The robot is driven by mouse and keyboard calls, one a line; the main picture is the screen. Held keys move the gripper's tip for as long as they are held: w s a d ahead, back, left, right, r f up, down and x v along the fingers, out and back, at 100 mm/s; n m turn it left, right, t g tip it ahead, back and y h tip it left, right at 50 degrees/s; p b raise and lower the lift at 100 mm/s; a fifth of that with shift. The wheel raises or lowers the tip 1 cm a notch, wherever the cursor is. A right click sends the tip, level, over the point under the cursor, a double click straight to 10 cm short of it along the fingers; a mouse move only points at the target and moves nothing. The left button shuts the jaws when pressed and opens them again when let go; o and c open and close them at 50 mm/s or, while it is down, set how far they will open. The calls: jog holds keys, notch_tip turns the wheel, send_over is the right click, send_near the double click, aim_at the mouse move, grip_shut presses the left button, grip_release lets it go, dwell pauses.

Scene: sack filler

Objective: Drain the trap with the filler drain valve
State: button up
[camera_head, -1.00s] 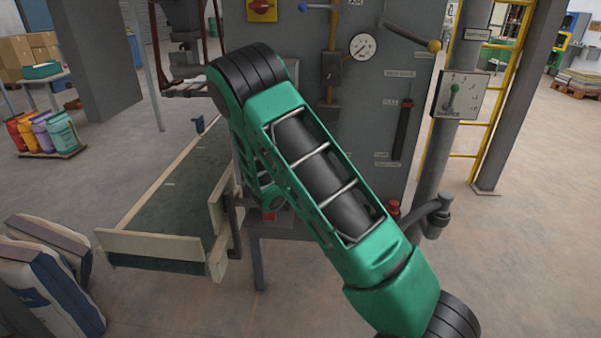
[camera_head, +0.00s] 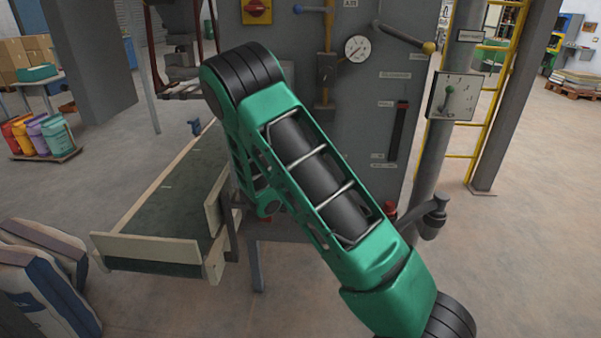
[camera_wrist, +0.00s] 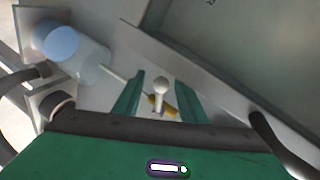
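In the wrist view, a small valve with a pale round knob on a stem (camera_wrist: 160,84) and a brass-coloured body (camera_wrist: 161,104) stands between my gripper's (camera_wrist: 158,92) two green fingers. I take it for the drain valve. The fingers are apart, with a visible gap on each side of the knob. A clear bowl with a blue end (camera_wrist: 91,64), likely the trap, lies to the upper left, and a thin rod or pipe runs from it toward the valve. In the head view my green arm hides the gripper, valve and bowl.
A grey plate edge (camera_wrist: 205,70) runs close beside the right finger. A conveyor (camera_head: 165,215) lies left of my arm, and sacks (camera_head: 40,275) stand at lower left.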

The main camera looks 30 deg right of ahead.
jog(key=v, duration=0.9)
jog(key=shift+s+a, duration=0.1)
jog(key=shift+s, duration=0.05)
